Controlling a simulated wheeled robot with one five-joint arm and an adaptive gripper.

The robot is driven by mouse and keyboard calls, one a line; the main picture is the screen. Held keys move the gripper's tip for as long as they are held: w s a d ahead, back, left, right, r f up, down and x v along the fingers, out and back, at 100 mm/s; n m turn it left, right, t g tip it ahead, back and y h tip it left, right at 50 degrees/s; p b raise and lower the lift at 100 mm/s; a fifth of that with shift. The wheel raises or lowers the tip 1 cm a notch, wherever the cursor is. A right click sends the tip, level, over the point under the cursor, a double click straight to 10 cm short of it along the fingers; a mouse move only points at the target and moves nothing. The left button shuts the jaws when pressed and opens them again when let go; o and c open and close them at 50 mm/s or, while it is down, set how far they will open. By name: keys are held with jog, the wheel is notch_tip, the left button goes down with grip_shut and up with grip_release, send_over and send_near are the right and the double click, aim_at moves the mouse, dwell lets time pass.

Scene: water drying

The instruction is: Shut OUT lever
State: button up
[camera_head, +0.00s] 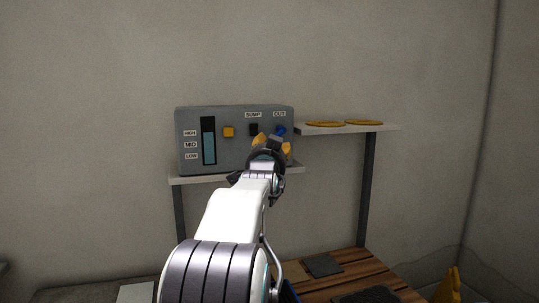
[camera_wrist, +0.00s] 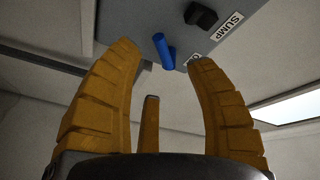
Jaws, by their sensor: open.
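The OUT lever (camera_head: 281,130) is a small blue handle under the "OUT" label (camera_head: 279,114) at the right end of the grey control panel (camera_head: 232,163). In the wrist view the blue lever (camera_wrist: 164,50) sticks out from the panel, beyond the fingertips and between them. My gripper (camera_head: 272,143) is open and empty, just in front of and below the lever in the head view. Its yellow fingers (camera_wrist: 165,62) are spread on both sides, apart from the lever. The OUT label is partly hidden by a finger in the wrist view.
A black SUMP lever (camera_head: 254,130) sits just left of the OUT lever, and a yellow knob (camera_head: 228,132) is further left, beside the level gauge (camera_head: 208,141). A white shelf (camera_head: 388,127) with two flat yellow discs (camera_head: 325,124) adjoins the panel's right. A wooden surface (camera_head: 372,272) lies below.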

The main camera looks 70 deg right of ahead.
jog(key=shift+v, duration=2.05)
jog(key=shift+c, duration=0.2)
